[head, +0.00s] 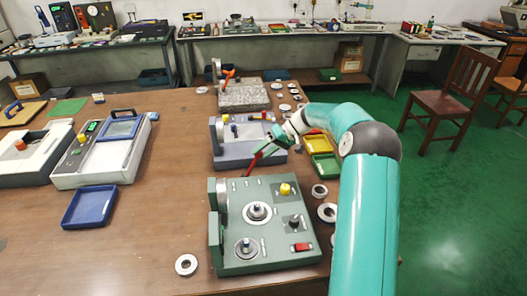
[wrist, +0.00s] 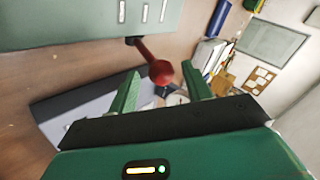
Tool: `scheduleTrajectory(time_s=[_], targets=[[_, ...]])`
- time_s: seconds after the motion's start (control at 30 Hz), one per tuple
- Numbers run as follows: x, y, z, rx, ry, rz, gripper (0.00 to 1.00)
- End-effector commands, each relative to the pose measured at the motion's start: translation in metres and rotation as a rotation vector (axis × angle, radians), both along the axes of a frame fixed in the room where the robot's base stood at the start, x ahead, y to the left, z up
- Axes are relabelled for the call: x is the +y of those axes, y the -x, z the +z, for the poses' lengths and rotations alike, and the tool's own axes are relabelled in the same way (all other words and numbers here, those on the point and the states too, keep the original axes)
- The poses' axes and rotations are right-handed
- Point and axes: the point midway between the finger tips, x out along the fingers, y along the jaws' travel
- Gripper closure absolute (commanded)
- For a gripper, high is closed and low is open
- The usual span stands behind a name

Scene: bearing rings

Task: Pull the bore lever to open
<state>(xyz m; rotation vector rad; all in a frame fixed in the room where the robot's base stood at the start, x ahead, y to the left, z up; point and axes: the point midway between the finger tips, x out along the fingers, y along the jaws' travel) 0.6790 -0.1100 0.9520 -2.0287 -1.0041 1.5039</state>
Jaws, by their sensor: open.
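The bore lever (wrist: 145,51) is red with a round knob at its end. In the wrist view it sticks out from the edge of the grey-green machine (wrist: 60,22). It also shows in the head view (head: 256,162), rising from the far edge of the green machine (head: 285,215). My gripper (wrist: 161,75) is open, with one green finger on each side of the knob in the wrist view. I cannot tell whether the knob is fully between the fingers or just beyond their tips. In the head view my gripper (head: 274,142) is at the lever's upper end.
A grey-blue machine (head: 228,160) stands just behind. Yellow (head: 318,145) and green (head: 326,167) trays lie beyond my arm. Loose bearing rings (head: 186,264) lie around the green machine. A blue tray (head: 88,207) is at left. The table (head: 160,205) is bare between them.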

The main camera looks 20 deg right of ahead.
Motion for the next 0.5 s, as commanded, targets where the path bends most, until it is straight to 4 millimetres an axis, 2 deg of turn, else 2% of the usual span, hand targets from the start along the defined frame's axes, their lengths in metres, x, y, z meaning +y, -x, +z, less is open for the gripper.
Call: scheduleTrajectory(time_s=[0.17,0.5], targets=[[-0.017,0.003,0.014,-0.003,0.001,-0.002,0.51],[-0.073,0.014,0.061,-0.004,0.002,-0.003,0.51]])
